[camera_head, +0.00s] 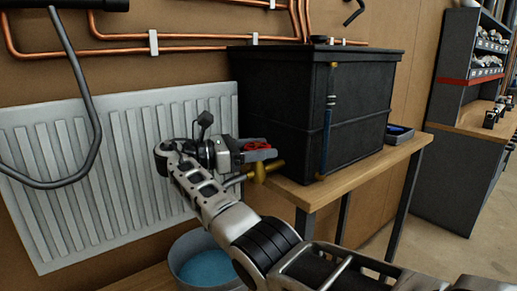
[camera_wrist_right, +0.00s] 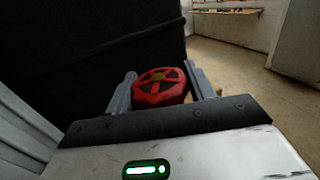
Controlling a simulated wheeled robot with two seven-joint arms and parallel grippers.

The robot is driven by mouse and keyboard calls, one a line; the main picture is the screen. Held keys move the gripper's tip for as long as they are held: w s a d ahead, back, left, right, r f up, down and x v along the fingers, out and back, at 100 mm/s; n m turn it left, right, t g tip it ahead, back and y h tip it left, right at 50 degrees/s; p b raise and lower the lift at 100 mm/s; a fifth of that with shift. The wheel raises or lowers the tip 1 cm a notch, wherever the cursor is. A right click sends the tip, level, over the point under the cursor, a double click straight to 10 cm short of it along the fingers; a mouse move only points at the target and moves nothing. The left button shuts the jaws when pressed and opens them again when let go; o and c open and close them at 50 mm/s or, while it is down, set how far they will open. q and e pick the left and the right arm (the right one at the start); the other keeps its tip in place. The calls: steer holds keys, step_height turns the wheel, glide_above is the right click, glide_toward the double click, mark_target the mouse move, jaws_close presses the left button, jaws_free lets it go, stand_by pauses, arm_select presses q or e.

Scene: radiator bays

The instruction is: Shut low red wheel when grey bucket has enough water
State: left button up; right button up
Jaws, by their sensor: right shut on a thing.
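The low red wheel (camera_wrist_right: 160,86) sits between the two fingers of my right gripper (camera_wrist_right: 163,92) in the right wrist view. The fingers are shut on its rim. In the head view the wheel (camera_head: 257,145) shows partly behind my right gripper (camera_head: 258,152), above a brass tap (camera_head: 262,170) at the lower left of a black tank (camera_head: 318,110). The grey bucket (camera_head: 178,268) stands below, left of the tap. Blue water (camera_head: 208,267) shows in it; my right arm hides part of its right side. My left gripper is not in view.
A white radiator (camera_head: 120,150) hangs on the wall at left, with copper pipes (camera_head: 200,37) above. The tank stands on a wooden table (camera_head: 330,178). A blue tray (camera_head: 399,133) lies at its right end. A grey shelf unit (camera_head: 455,130) stands farther right, with open floor before it.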

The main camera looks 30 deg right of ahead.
stand_by(0.3)
steer(key=o, duration=1)
